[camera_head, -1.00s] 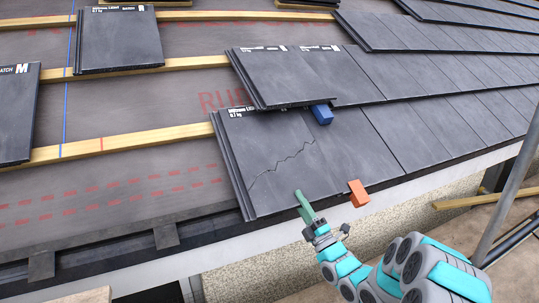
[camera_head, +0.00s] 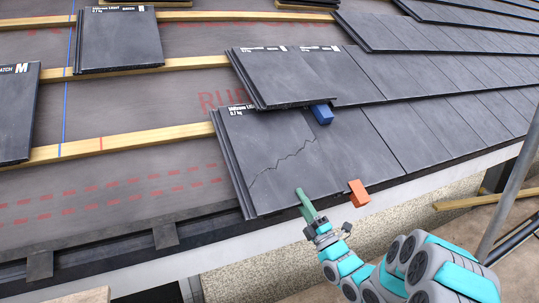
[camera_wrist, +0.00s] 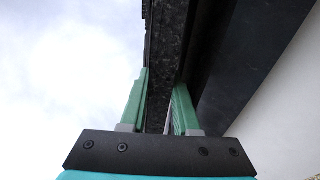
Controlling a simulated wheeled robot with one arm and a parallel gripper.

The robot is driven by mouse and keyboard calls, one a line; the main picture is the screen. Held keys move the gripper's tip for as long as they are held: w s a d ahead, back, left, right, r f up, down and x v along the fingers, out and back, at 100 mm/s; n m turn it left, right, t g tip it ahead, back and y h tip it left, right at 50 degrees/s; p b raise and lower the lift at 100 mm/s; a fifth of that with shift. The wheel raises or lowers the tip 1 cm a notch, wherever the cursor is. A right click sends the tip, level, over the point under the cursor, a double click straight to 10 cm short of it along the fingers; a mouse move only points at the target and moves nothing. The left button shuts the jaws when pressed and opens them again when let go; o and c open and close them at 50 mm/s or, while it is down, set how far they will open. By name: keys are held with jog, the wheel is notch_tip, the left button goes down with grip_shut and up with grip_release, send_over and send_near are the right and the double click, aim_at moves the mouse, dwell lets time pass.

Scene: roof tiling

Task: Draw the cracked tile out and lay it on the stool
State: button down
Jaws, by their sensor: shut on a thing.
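The cracked tile (camera_head: 265,160) is dark grey, with a jagged crack across its face. It lies in the lowest course at the left end of the tiled area. Its upper part is under the edge of the tiles above. My gripper (camera_head: 306,204) is at its lower edge, with one green finger showing over the top face. In the wrist view my gripper (camera_wrist: 163,80) has its green fingers on both sides of the tile's dark edge (camera_wrist: 162,55), shut on it. The lower finger is hidden in the head view. I cannot make out the stool for certain.
A blue wedge (camera_head: 322,114) sits under the edge of the upper tiles. An orange wedge (camera_head: 358,193) is at the eaves, right of my gripper. Bare underlay and a batten (camera_head: 120,143) lie to the left. A grey pole (camera_head: 508,190) stands at the right.

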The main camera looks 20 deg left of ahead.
jog(key=shift+r, duration=0.1)
jog(key=s+b+v, duration=0.1)
jog(key=b+v, duration=0.2)
jog(key=v, duration=0.9)
jog(key=shift+s+a, duration=0.2)
dwell(1.3)
dwell(0.5)
jog(key=r, duration=0.1)
jog(key=s+d+r, duration=0.1)
jog(key=d+r, duration=0.1)
jog(key=r, duration=0.1)
jog(key=shift+s, duration=0.35)
dwell(0.4)
